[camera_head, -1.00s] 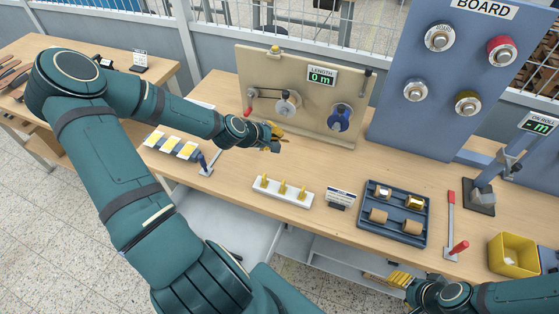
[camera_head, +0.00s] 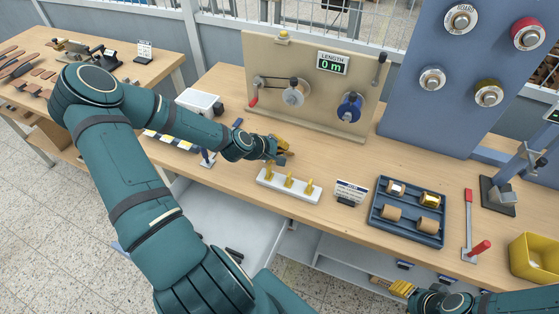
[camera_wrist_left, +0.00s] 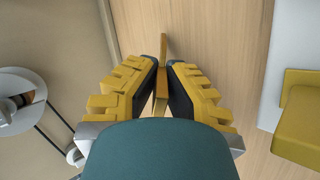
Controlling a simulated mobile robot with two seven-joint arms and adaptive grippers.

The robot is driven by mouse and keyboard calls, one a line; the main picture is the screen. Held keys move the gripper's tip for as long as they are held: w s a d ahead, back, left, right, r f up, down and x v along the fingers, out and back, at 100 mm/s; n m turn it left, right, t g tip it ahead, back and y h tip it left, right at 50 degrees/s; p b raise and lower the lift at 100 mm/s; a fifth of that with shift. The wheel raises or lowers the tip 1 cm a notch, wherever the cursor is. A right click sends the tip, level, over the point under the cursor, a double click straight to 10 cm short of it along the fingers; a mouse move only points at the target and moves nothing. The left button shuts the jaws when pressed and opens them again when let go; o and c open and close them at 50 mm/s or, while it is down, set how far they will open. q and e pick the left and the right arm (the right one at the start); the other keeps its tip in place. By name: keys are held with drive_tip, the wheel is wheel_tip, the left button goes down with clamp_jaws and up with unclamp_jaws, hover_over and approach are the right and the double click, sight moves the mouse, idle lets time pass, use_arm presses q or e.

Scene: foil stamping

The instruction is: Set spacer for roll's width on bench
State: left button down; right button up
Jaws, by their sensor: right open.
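My left gripper (camera_head: 284,157) is low over the bench (camera_head: 232,88), between the crank panel and the white rack (camera_head: 264,182). In the left wrist view its fingers (camera_wrist_left: 163,72) stand close on both sides of a thin gold spacer (camera_wrist_left: 160,88), and seem shut on it. I cannot tell whether the spacer touches the bench. Several gold pieces (camera_head: 289,180) stand upright in the rack; one gold block (camera_wrist_left: 304,122) also shows at the right of the wrist view. My right gripper (camera_head: 400,288) is open at the bottom edge, below the bench front.
The crank panel (camera_head: 310,95) with its "0 m" length display stands behind. A dark blue tray (camera_head: 410,212) with rolls, a small sign (camera_head: 351,191), a red-handled lever (camera_head: 468,220) and a yellow bin (camera_head: 535,257) are to the right. An open white drawer (camera_head: 225,215) lies below.

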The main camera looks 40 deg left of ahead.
use_arm(q)
drive_tip(key=c, duration=1.3)
unclamp_jaws()
drive_tip(key=p+v, duration=0.6)
drive_tip(key=shift+s+a+r, duration=0.1)
drive_tip(key=shift+s+r, duration=0.05)
drive_tip(key=shift+r, duration=0.15)
drive_tip(key=shift+s+r+p, duration=0.4)
drive_tip(key=shift+s+p, duration=0.1)
drive_tip(key=shift+s, duration=0.1)
